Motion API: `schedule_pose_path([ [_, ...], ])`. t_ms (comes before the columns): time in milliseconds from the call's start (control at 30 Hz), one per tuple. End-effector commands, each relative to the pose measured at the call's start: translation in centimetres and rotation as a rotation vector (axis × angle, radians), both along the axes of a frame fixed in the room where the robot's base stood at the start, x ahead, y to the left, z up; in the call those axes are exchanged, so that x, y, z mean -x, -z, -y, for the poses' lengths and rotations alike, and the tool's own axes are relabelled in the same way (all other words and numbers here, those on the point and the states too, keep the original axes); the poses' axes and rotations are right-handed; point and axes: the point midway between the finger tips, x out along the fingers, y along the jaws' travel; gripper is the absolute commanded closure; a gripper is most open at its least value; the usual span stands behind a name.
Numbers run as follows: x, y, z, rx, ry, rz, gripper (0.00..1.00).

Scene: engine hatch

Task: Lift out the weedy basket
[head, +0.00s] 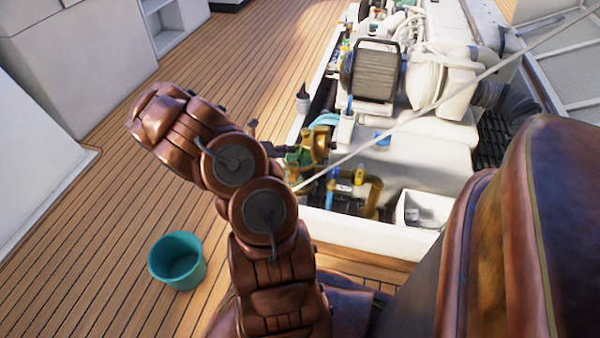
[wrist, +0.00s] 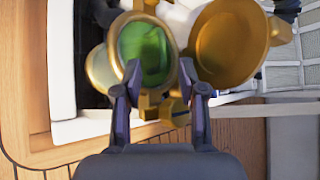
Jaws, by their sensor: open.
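In the wrist view, a brass-rimmed round strainer (wrist: 97,70) holds a bright green mass (wrist: 143,50), which looks like the weedy basket. An empty-looking brass cup-shaped part (wrist: 232,42) is beside it on the right. My gripper (wrist: 159,68) is open, its two dark fingers apart, with tips over the lower right rim area and nothing visibly held. Whether the fingers touch the brass is unclear. In the head view, the green and brass fitting (head: 318,146) sits at the hatch's near left side, and my copper arm hides much of the approach.
A teal bucket (head: 177,264) stands on the wooden deck (head: 110,215) at left, with clear deck around it. The engine (head: 375,72) fills the hatch behind. A thin pale rod (head: 430,114) crosses over the hatch. A white box (head: 424,209) sits at its near right corner.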

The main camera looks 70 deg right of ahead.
Motion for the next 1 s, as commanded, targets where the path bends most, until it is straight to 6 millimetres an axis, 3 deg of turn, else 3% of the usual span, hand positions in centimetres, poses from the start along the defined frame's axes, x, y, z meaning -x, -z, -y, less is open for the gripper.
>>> schedule_pose_path([
  [600,2.8,3.2,4.1,0.001,0.001,0.006,0.59],
  [933,3.0,3.2,4.5,0.001,0.001,0.004,0.59],
  [1000,3.0,3.2,4.5,0.001,0.001,0.004,0.64],
])
